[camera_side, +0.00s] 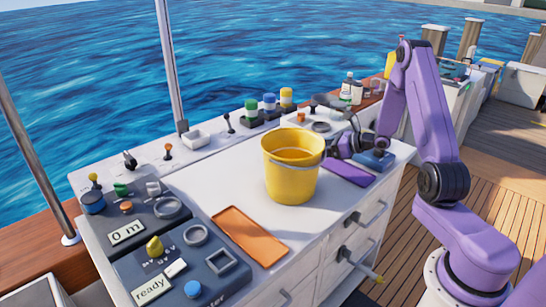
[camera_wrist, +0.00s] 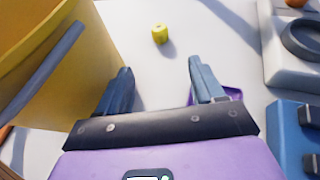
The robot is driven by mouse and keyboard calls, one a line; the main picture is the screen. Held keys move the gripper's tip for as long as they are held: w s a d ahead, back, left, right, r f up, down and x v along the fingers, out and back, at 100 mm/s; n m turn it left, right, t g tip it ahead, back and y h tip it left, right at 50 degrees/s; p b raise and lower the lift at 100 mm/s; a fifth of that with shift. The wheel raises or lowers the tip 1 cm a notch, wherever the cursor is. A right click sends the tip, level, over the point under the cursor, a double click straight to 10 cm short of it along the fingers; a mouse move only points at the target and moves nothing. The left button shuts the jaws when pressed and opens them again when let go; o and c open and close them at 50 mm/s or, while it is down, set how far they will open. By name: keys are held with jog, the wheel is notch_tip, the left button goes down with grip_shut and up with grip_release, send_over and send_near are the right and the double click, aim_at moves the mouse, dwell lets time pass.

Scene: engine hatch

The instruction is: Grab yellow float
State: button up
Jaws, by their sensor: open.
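A small yellow cylinder (camera_wrist: 160,34), which looks like the float, stands on the white counter in the wrist view. It does not show in the side view, where the bucket may hide it. My gripper (camera_wrist: 160,66) is open and empty, with the cylinder ahead of the gap between its fingers and apart from them. In the side view my gripper (camera_side: 335,146) is low over the counter, just right of the yellow bucket, its fingertips partly hidden.
The large yellow bucket (camera_side: 290,178) stands close beside my gripper; its wall (camera_wrist: 75,85) fills the left of the wrist view. A purple pad (camera_side: 349,173) and a blue block (camera_side: 375,160) lie at right. An orange tray (camera_side: 250,236) and a control panel (camera_side: 185,262) are in front.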

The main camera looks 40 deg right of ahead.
jog(key=x, duration=1.6)
jog(key=shift+w+a, duration=0.15)
jog(key=shift+w, duration=0.15)
jog(key=c, duration=1.1)
